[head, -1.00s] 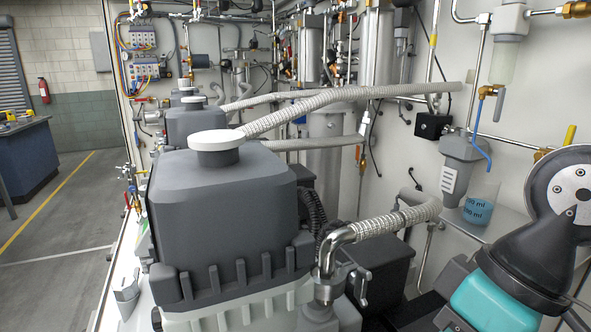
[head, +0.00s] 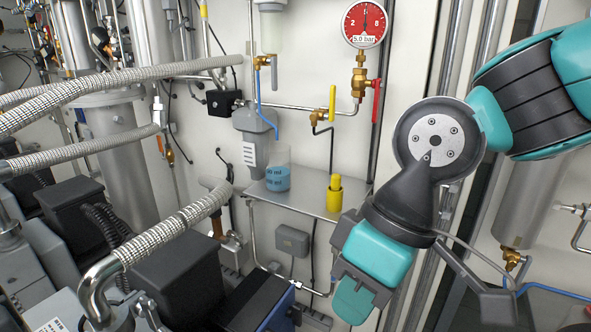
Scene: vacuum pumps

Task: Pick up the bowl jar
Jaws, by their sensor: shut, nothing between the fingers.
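A clear jar holding blue liquid (head: 277,178) stands upright near the left end of a grey wall shelf (head: 310,201) in the head view. Its wall has volume marks. A blue tube (head: 262,108) hangs down from a brass valve above, with its lower end just over the jar. My arm (head: 405,205), in teal and dark grey, is bent at the right, to the right of the shelf and in front of the wall. I cannot make out my gripper's fingers in this view. Nothing of mine appears to touch the jar.
A yellow bottle (head: 334,193) stands on the shelf to the right of the jar. A grey filter housing (head: 252,135) hangs at the jar's upper left. A red gauge (head: 364,24) and valves are above. Braided hoses (head: 175,229) and pump parts fill the left.

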